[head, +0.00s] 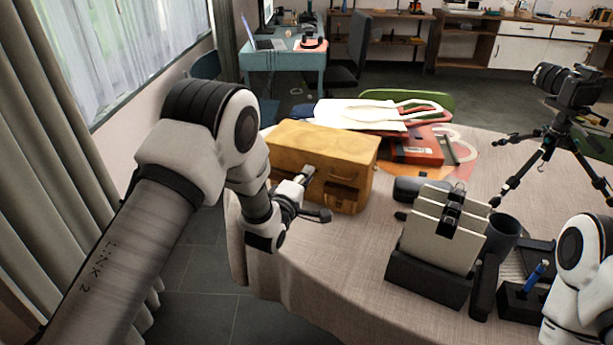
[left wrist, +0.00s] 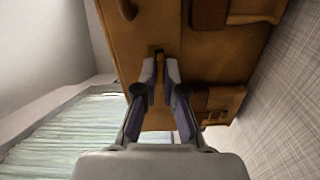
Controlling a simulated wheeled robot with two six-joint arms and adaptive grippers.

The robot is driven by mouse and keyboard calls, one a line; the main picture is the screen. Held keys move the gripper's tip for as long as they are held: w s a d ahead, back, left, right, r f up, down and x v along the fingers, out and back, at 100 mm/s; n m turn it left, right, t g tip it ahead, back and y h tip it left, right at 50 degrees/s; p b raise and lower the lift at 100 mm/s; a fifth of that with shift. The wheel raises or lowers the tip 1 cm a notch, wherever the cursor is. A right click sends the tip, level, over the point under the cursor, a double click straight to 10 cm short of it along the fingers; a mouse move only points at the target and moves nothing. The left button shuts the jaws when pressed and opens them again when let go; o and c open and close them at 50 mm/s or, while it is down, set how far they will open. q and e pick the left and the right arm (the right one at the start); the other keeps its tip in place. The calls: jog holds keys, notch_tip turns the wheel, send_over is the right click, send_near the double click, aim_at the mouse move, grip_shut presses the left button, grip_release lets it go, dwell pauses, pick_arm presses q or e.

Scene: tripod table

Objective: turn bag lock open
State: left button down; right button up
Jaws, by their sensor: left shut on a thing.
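The tan leather bag (head: 322,142) stands upright near the left edge of the round table. My left gripper (head: 309,172) is at the bag's front face, reaching in from the left. In the left wrist view the bag (left wrist: 210,62) fills the upper middle. The left fingertips (left wrist: 160,68) are close together there, shut on the small bag lock (left wrist: 158,51), a narrow dark piece on the leather. The fingers hide most of the lock, so how far it is turned cannot be told. My right gripper is out of view.
A holder with upright pale cards (head: 440,235) and a dark cup (head: 503,232) stand right of the bag. A red box (head: 415,150) and white tote (head: 360,115) lie behind it. A camera tripod (head: 550,145) stands at the right. Bare cloth (head: 325,260) lies in front.

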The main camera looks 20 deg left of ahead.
pick_arm(q)
jog(key=shift+n, duration=0.6)
jog(key=c, duration=1.3)
grip_release()
jog(key=shift+a, duration=0.15)
jog(key=shift+s, duration=0.1)
jog(key=s, duration=0.8)
jog(key=s+a, duration=0.1)
jog(key=s, duration=0.2)
jog(key=shift+s+a, duration=0.1)
jog(key=shift+s, duration=0.3)
